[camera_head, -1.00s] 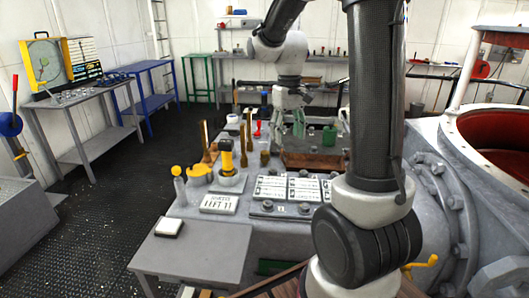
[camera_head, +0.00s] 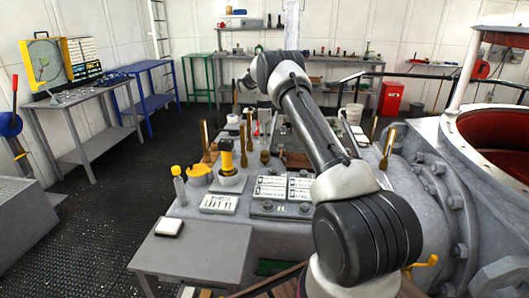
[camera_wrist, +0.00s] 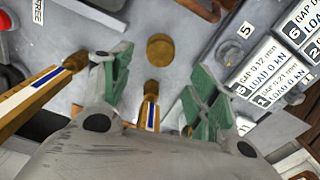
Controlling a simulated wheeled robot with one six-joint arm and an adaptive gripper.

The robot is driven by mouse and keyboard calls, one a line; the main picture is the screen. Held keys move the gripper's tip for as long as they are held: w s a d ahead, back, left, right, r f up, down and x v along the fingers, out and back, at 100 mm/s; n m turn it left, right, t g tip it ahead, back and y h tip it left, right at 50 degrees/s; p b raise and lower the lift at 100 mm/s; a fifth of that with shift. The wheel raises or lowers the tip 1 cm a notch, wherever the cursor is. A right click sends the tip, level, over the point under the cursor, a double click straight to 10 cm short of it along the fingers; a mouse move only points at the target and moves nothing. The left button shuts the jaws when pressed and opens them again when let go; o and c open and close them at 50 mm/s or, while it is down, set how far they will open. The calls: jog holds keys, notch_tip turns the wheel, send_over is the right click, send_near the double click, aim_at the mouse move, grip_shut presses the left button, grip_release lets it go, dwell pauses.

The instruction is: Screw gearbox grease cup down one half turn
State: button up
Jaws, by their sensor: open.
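In the wrist view, a round brass cap (camera_wrist: 160,48), seen from above, stands on the grey housing. It could be the grease cup, but I cannot tell for sure. Two brass pieces with blue-and-white stripes, one at the left (camera_wrist: 42,92) and one in the middle (camera_wrist: 150,108), stand near it. A partly cut-off label (camera_wrist: 38,12) lies at the upper left. My gripper (camera_wrist: 157,82) is open with its green fingers spread, the cap lying beyond the gap between them. Nothing is held. In the head view, the fingers cannot be made out clearly.
Several upright brass pieces (camera_head: 206,138) and a yellow-topped black item (camera_head: 227,155) crowd the housing. Plates with gap and load labels (camera_head: 283,188) lie at its front. A small grey table (camera_head: 190,252) stands in front. Open floor lies to the left.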

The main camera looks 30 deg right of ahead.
aim_at(264, 152)
notch_tip(264, 152, down, 8)
jog(key=shift+r, duration=0.15)
jog(key=c, duration=1)
